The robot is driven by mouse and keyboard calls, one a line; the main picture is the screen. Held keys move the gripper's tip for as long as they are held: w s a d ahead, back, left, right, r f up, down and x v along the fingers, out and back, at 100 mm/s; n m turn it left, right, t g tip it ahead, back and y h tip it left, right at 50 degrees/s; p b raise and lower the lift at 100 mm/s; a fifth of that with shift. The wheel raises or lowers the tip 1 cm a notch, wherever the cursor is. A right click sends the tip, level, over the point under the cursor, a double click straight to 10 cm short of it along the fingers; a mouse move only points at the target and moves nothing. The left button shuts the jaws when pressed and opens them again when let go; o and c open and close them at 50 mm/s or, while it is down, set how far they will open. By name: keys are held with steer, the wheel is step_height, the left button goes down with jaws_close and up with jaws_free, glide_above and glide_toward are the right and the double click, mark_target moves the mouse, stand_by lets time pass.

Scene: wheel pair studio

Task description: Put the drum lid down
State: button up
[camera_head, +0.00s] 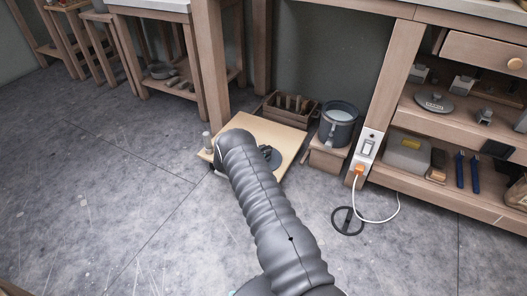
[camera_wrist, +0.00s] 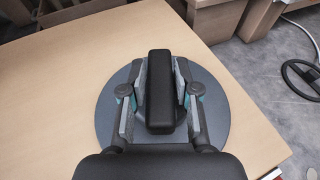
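The drum lid is a round dark grey disc (camera_wrist: 107,92) with a black bar handle (camera_wrist: 160,85) in the wrist view. My gripper (camera_wrist: 160,75) has one finger on each side of the handle, and the pads look closed against it. The lid is over a pale wooden board (camera_wrist: 50,60); I cannot tell whether it touches the board. In the head view part of the lid (camera_head: 274,157) shows beside my arm, which hides my fingers. The grey drum (camera_head: 338,128) stands open-topped on a small wooden block to the right of the board.
A wooden crate (camera_head: 291,107) with several upright pieces stands behind the board. A small peg-like post (camera_head: 207,140) is at its left. A shelf unit (camera_head: 450,110) with tools is at right. A white cable (camera_head: 385,218) lies on the floor. The left floor is clear.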

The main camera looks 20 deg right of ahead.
steer(key=shift+o, duration=1)
steer(key=shift+r, duration=0.2)
steer(key=v, duration=1.2)
steer(key=shift+r, duration=0.1)
steer(key=s+r+m+g+y, duration=0.15)
steer(key=s+r+m, duration=0.3)
steer(key=r, duration=0.55)
steer(key=s+r+m+g+y, duration=0.1)
steer(key=s+r+m+y, duration=0.15)
steer(key=s+r, duration=0.55)
steer(key=s+r+m+g+y, duration=0.1)
steer(key=s+r+m+y, duration=0.2)
steer(key=r, duration=1)
steer(key=s+a+r+m+t+y, duration=0.1)
steer(key=s+a+r+m+y, duration=0.1)
steer(key=s, duration=0.8)
steer(key=s+a+r+m+t+y, duration=0.2)
steer(key=s+a+r+m, duration=0.2)
steer(key=s, duration=0.6)
steer(key=s+a+r+m+t+y, duration=0.2)
steer(key=s+a+r+m+y, duration=0.1)
steer(key=s, duration=0.7)
steer(key=a+r+m, duration=0.1)
steer(key=a+m, duration=0.1)
steer(key=shift+a, duration=0.3)
